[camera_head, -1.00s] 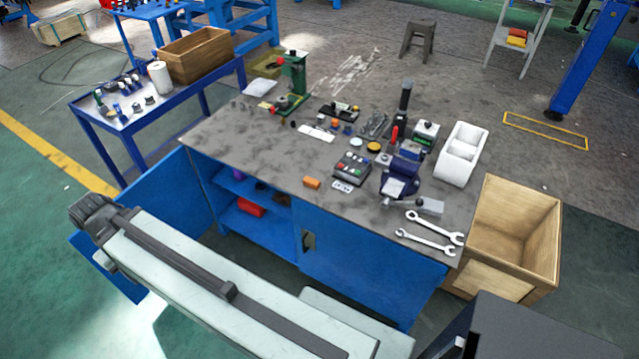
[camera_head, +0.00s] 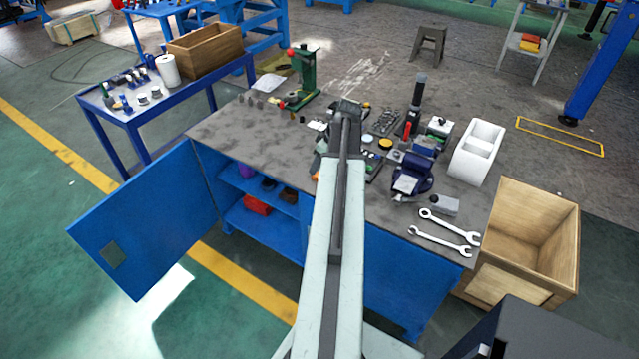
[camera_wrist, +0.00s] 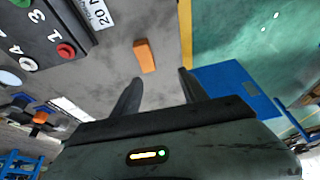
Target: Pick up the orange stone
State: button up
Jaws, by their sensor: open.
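The orange stone (camera_wrist: 145,56) is a small orange block lying on the grey bench top. In the wrist view it lies beyond my fingertips, slightly left of the middle between them, with clear space around it. My gripper (camera_wrist: 158,86) is open, with nothing between its two dark fingers. In the head view my arm reaches over the bench and covers most of the stone's area; only a sliver of orange shows at the arm's left edge. My fingers cannot be made out there.
A dark button box (camera_wrist: 45,35) with a red button stands left of the stone in the wrist view. The blue vise (camera_head: 412,173), wrenches (camera_head: 445,232) and white bin (camera_head: 477,152) occupy the bench's right side. The bench's left front is clear. A blue cabinet door (camera_head: 150,220) hangs open.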

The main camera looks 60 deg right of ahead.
jog(key=f+b, duration=0.2)
jog(key=d+f+b, duration=0.1)
jog(key=f+b, duration=0.2)
jog(key=d+f+b, duration=0.1)
jog(key=f+b, duration=0.1)
jog(key=shift+w+d+f+b, duration=0.15)
jog(key=shift+w+f+b, duration=0.1)
jog(key=shift+f+b, duration=0.1)
jog(key=shift+r, duration=0.2)
grip_shut()
